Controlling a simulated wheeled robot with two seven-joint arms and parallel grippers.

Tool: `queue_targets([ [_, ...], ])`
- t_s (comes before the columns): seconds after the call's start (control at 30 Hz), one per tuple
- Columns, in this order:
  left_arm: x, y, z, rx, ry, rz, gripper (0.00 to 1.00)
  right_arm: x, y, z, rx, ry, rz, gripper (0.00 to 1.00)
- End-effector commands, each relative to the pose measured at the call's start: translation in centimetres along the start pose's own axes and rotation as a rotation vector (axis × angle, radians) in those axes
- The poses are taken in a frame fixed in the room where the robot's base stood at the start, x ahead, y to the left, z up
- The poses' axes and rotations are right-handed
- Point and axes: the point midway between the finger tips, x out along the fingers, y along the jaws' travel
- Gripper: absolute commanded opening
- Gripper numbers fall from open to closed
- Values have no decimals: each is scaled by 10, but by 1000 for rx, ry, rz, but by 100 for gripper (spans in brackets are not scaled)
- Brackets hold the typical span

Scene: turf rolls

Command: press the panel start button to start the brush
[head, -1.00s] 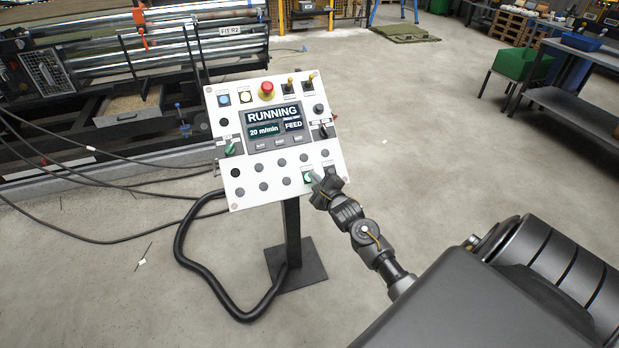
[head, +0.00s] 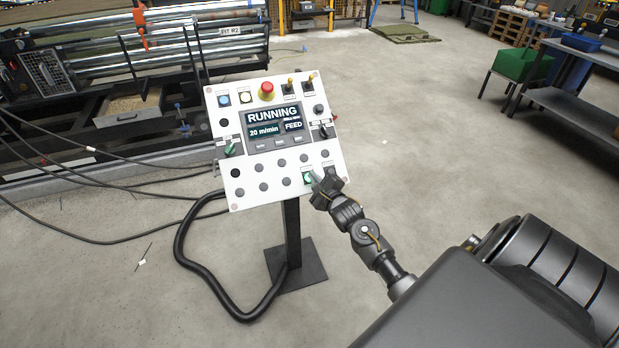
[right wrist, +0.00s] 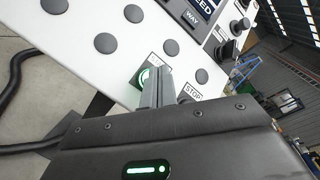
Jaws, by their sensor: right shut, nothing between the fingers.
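The white control panel (head: 238,186) stands tilted on a dark post. Its screen (head: 272,122) reads "RUNNING", "20 m/min" and "FEED". The green start button (head: 308,177) is near the panel's lower right and looks lit. It also shows in the right wrist view (right wrist: 144,78), partly hidden behind the fingers, beside a "STOP" label. My right gripper (head: 316,180) is shut and empty, its fingertips at the green button. In the right wrist view the closed fingers (right wrist: 155,88) overlap the button; I cannot tell whether they press it. My left gripper is not in view.
A red emergency stop (head: 266,90) is at the panel's top. A machine with long rollers (head: 180,50) stands behind at the left. A thick black hose (head: 185,262) and cables lie on the floor. A bench (head: 585,90) and green bin (head: 522,65) are at the right.

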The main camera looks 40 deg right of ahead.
Motion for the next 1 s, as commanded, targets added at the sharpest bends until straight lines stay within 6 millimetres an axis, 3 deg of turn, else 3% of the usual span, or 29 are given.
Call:
queue_targets([
  [1.0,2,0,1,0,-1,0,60,6,4,-4,0,-1,-1,0],
])
